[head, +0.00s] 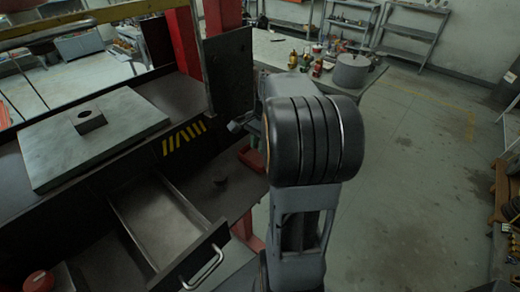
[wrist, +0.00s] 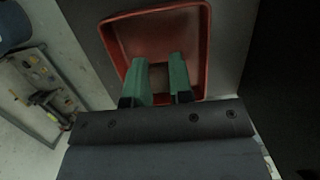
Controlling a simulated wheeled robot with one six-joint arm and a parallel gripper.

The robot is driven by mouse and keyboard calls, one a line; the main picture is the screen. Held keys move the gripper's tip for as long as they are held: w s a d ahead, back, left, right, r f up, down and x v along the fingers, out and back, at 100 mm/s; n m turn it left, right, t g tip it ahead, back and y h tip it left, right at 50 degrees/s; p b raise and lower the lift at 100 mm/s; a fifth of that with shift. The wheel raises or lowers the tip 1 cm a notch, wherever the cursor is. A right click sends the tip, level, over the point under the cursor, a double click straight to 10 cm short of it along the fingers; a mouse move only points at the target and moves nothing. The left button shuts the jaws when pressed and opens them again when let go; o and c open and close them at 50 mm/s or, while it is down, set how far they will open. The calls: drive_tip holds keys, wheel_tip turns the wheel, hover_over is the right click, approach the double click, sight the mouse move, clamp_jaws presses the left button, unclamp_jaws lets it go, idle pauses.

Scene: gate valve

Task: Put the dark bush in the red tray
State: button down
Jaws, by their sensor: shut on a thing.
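The red tray (wrist: 188,25) lies under my gripper in the wrist view; its rim also shows in the head view (head: 252,160), partly behind my arm. My gripper (wrist: 161,62) has green fingers that point into the tray area, with a gap between them. It is shut on the dark bush, which is hardly visible between the fingertips. The fingers are over the tray's inside; their height above its floor is hard to tell. In the head view my arm hides most of the gripper.
An open drawer (head: 165,222) sticks out at the front. A dark upright panel (head: 229,75) stands behind the bench. Open floor (head: 410,190) lies right.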

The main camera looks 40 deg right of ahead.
drive_tip(key=shift+d+x, duration=0.25)
drive_tip(key=shift+x, duration=0.9)
drive_tip(key=shift+f, duration=0.2)
drive_tip(key=shift+f, duration=0.15)
drive_tip(key=c, duration=1)
unclamp_jaws()
drive_tip(key=v, duration=1.2)
drive_tip(key=shift+r+p, duration=0.3)
drive_tip(key=shift+p, duration=0.1)
